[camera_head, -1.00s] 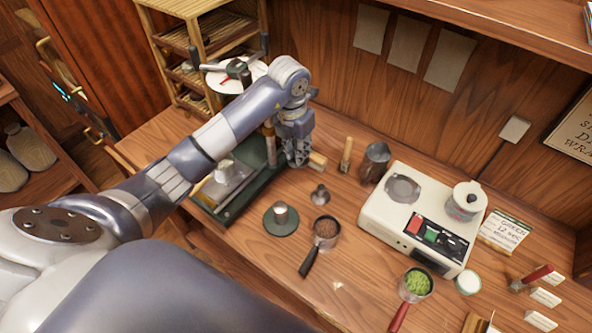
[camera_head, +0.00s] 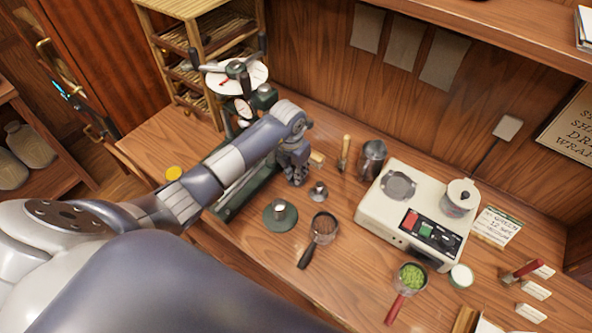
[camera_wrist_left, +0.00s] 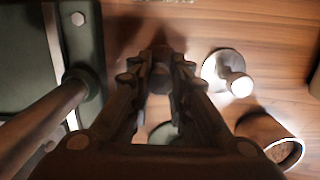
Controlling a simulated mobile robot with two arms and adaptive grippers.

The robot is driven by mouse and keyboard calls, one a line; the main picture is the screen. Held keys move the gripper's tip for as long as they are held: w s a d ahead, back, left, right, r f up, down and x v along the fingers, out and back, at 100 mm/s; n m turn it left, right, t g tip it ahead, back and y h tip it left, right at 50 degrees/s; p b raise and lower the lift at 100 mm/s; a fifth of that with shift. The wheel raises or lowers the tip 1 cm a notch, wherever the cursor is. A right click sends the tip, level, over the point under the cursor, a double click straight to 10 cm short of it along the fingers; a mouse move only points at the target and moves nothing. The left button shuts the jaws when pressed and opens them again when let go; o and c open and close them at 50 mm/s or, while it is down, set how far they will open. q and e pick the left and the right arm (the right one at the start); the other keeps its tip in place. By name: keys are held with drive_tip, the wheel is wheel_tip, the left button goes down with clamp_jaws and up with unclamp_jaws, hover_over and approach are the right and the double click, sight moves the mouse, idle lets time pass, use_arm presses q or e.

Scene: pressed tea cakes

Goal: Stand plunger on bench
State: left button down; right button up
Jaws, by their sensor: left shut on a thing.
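My left gripper (camera_head: 295,177) points down just above the bench, right of the green press base (camera_head: 232,205). In the left wrist view its fingers (camera_wrist_left: 160,85) are shut on a small dark round-ended thing (camera_wrist_left: 160,78), which I take to be the plunger. Most of it is hidden by the fingers, and I cannot tell whether it touches the bench (camera_head: 255,245). A small metal piece with a round base (camera_head: 318,191) stands close to the gripper's right; it also shows in the left wrist view (camera_wrist_left: 228,72). My right gripper is not in view.
A green disc with a metal knob (camera_head: 280,214) and a handled cup of brown tea (camera_head: 325,226) stand in front of the gripper. Behind are a wooden-handled tool (camera_head: 344,152) and a metal jug (camera_head: 372,159). A cream appliance (camera_head: 415,215) stands to the right.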

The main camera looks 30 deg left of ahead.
sight(293, 182)
use_arm(q)
drive_tip(key=shift+f, duration=0.2)
drive_tip(key=c, duration=1.5)
unclamp_jaws()
drive_tip(key=shift+r, duration=0.1)
drive_tip(key=shift+r, duration=0.1)
drive_tip(key=shift+s+a+r+b, duration=0.1)
drive_tip(key=shift+s+r+b, duration=0.25)
drive_tip(key=shift+r, duration=1.65)
drive_tip(key=shift+s+r+b, duration=0.15)
drive_tip(key=shift+r+b, duration=0.35)
drive_tip(key=shift+r, duration=1.5)
drive_tip(key=shift+s+a+r+b, duration=0.1)
drive_tip(key=shift+s+r+b, duration=0.25)
drive_tip(key=shift+r, duration=1.65)
drive_tip(key=shift+w, duration=0.1)
